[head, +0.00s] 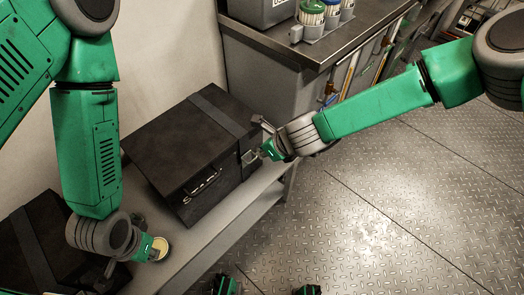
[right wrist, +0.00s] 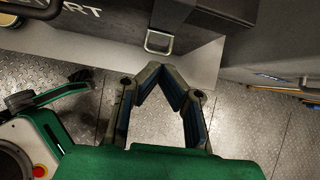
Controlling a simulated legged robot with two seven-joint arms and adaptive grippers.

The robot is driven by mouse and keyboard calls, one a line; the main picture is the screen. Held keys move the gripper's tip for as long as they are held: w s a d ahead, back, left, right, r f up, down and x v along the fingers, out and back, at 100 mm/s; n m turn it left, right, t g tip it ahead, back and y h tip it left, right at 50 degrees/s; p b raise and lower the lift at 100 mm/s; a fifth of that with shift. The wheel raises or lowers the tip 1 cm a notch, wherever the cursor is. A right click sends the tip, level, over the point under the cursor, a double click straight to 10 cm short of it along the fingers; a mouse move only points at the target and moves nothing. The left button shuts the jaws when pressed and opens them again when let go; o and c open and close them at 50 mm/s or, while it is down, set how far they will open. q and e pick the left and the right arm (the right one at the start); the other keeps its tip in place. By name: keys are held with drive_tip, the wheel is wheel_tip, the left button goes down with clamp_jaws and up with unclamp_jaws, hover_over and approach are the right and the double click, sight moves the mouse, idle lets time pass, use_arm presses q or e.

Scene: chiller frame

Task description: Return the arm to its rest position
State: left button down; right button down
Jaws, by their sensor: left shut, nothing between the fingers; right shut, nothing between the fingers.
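My right gripper (head: 262,153) is at the right end of a large black case (head: 165,135), near the metal latch on that end. In the right wrist view, its two fingers (right wrist: 156,70) meet in a point, with nothing between them. A metal loop handle (right wrist: 160,42) on the dark case lies just beyond the tips; it looks apart from them. My left gripper (head: 150,250) hangs low at the left, over the bench edge, beside a second black case (head: 40,235). Its fingers are small and partly hidden. A pale round shape shows at its end; I cannot tell what it is.
The cases rest on a low grey bench (head: 215,230) along the wall. A metal counter (head: 300,45) with several jars (head: 312,12) stands at the back. The patterned metal floor (head: 400,200) at the right is open.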

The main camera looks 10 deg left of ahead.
drive_tip(key=s+d+f+n+g+h, duration=0.1)
drive_tip(key=s+d+f+n+h, duration=0.1)
drive_tip(key=s+d+f+n, duration=0.4)
drive_tip(key=s+d+f+n+g+h, duration=0.1)
drive_tip(key=s+d+n, duration=0.7)
drive_tip(key=s+d, duration=0.2)
drive_tip(key=s+d+r+n+g+h, duration=0.1)
drive_tip(key=s+d+n, duration=0.5)
drive_tip(key=s+d, duration=0.1)
drive_tip(key=s+d+r+n+h, duration=0.1)
drive_tip(key=s+d+r+n, duration=0.1)
drive_tip(key=s+d+n, duration=0.3)
drive_tip(key=s+d, duration=0.1)
drive_tip(key=d, duration=0.3)
drive_tip(key=shift+s+d+r+n+g, duration=0.25)
drive_tip(key=shift+s+d+n+g, duration=0.1)
drive_tip(key=shift+s+n+g, duration=0.05)
drive_tip(key=shift+d, duration=0.1)
